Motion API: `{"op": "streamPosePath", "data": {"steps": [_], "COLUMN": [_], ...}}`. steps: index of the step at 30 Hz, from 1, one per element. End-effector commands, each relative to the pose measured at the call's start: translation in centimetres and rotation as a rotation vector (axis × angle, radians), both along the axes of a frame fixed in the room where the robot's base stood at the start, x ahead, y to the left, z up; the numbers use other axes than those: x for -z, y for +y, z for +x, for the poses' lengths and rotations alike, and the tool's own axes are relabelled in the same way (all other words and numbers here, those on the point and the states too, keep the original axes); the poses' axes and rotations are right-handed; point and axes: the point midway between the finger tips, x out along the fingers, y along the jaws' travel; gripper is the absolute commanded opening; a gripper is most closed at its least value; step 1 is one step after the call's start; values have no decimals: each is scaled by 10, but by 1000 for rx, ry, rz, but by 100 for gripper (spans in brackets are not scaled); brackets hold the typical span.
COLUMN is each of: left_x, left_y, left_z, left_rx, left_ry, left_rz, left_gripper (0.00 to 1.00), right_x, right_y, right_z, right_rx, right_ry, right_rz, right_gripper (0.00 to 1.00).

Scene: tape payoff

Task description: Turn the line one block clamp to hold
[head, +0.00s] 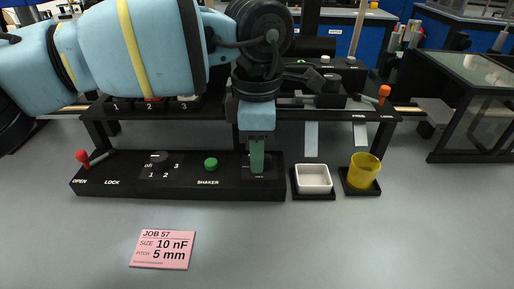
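My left arm reaches across the top left, and its gripper (257,118) points down over the right end of the black front panel (225,187). It covers part of the raised black rail. Whether its fingers are apart or together is not clear. A green piece (257,156) stands on the panel just below the gripper; I cannot tell whether they touch. I cannot tell which part is the line one block clamp. An orange-knobbed lever (384,93) is at the rail's right end, above small labels. Numbers 1, 2 and 3 mark the rail's left part, partly hidden behind my arm. My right gripper is not in view.
The panel has a red-knobbed lever (83,157) near OPEN, a black dial (160,158) and a green SHAKER button (211,164). A white dish (314,180) and a yellow cup (363,171) stand right. A pink job card (163,250) lies in front.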

Motion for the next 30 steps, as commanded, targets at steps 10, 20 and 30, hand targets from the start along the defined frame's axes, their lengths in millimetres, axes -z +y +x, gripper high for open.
{"op": "streamPosePath", "data": {"steps": [10, 20, 30], "left_x": [2, 1, -1], "left_y": [0, 0, 0], "left_z": [0, 0, -1], "left_rx": [0, -1, -77], "left_ry": [0, 0, 0], "left_rz": [0, 1, 1], "left_gripper": [24, 0, 0], "right_x": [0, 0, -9], "right_y": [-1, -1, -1], "right_z": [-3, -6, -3], "right_rx": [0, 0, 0], "right_ry": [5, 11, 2], "right_rz": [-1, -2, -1], "right_gripper": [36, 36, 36]}}
